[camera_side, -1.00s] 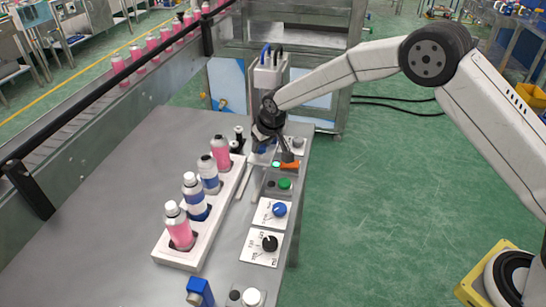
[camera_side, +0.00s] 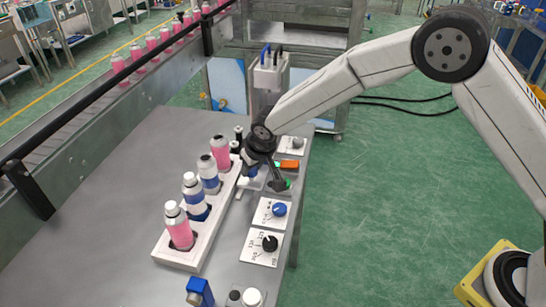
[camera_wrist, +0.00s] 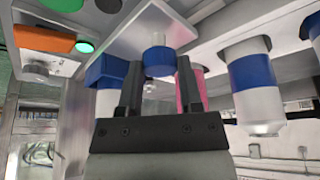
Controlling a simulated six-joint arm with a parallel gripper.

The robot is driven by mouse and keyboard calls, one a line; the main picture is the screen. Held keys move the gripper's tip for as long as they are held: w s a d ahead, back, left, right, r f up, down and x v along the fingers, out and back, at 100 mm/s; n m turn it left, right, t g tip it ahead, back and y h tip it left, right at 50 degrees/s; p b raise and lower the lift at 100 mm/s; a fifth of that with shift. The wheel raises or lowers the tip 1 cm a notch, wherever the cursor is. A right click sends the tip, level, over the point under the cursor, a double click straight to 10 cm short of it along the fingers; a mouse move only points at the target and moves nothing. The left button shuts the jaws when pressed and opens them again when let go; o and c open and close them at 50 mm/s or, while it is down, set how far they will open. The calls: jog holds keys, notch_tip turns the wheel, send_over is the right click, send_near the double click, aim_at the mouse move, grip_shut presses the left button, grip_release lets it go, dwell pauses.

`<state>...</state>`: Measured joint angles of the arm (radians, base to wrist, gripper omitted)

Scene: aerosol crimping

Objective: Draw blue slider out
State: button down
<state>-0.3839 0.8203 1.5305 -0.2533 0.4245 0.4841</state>
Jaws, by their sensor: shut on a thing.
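The blue slider knob (camera_wrist: 158,69) stands between my two fingers in the wrist view, its blue part joined to a pale round stem under a white plate. My gripper (camera_wrist: 157,63) is shut on it. In the side view, my gripper (camera_side: 262,165) is low over the bench beside the far end of the white bottle rack. A small blue piece (camera_side: 250,172) shows just left of the fingers, above a white plate; the fingertips and most of the slider are hidden there by my wrist.
The white rack (camera_side: 176,257) with several pink and blue bottles stands close on the left. An orange block (camera_side: 292,164), blue dial (camera_side: 280,209) and black dial (camera_side: 269,243) line the right edge. A crimping stand (camera_side: 268,80) rises behind. The bench's left is clear.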

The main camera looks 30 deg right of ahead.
aim_at(245, 185)
jog(key=shift+s+a, duration=1.1)
jog(key=shift+a, duration=0.15)
jog(key=shift+c, duration=1.3)
grip_release()
jog(key=shift+s, duration=0.1)
jog(key=shift+d+r, duration=0.1)
jog(key=shift+r, duration=0.3)
jog(key=v, duration=0.7)
jog(key=shift+s+d, duration=0.15)
jog(key=shift+s, duration=0.05)
